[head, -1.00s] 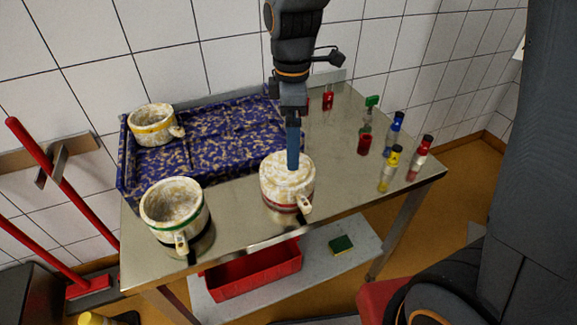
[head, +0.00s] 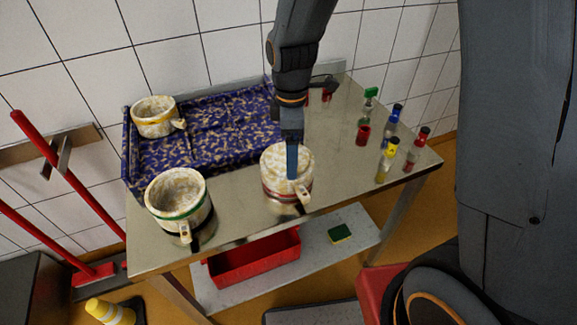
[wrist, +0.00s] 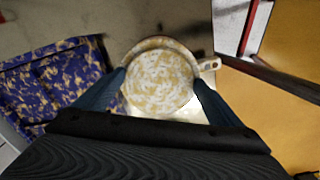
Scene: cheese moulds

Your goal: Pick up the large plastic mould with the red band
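In the head view one blue finger of my gripper (head: 292,160) overlaps the mould's top. Whether the fingers touch it cannot be told.
A green-banded mould (head: 178,197) stands to the left. A yellow-banded mould (head: 153,118) sits in the blue mottled tray (head: 215,135) behind. Several bottles, including a yellow one (head: 385,165), stand at the right. A red bin (head: 255,262) and sponge (head: 340,234) are on the shelf below.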

